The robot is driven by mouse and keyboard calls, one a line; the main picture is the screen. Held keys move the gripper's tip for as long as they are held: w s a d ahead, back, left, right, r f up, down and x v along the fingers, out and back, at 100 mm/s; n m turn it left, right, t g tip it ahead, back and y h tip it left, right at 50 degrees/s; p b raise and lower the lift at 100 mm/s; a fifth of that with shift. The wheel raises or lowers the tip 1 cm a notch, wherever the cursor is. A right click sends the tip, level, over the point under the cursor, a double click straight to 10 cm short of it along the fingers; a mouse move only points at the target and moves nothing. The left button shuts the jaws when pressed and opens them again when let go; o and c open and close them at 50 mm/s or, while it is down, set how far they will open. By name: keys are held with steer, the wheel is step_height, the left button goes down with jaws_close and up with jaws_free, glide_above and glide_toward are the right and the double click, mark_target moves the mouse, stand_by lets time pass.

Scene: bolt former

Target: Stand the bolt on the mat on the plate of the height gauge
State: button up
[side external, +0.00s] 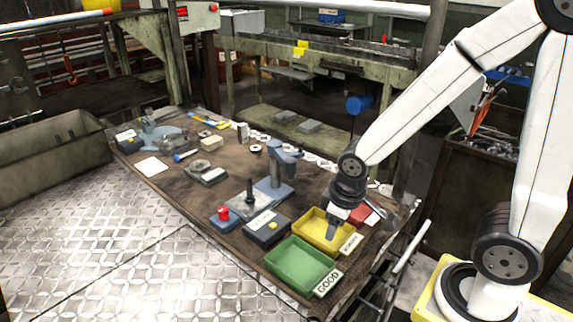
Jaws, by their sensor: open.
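The height gauge (283,165) is a blue-grey stand with an upright column and an overhanging head, near the middle of the bench. Its flat plate (237,208) reaches out to the left at its foot. A dark, slim, upright piece that looks like the bolt (250,190) stands at the plate, beside the column; its contact with the plate is too small to tell. My gripper (332,236) points down over the yellow tray, apart from the gauge and the bolt.
The yellow tray (308,238) is below my gripper. A green tray (296,270) marked GOOD is in front, and a red tray (362,213) is behind. Several small parts lie behind.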

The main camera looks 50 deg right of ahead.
steer(key=shift+r+m+y, duration=0.25)
steer(key=shift+m+y, duration=0.05)
steer(key=shift+m, duration=0.9)
steer(key=shift+c, duration=0.3)
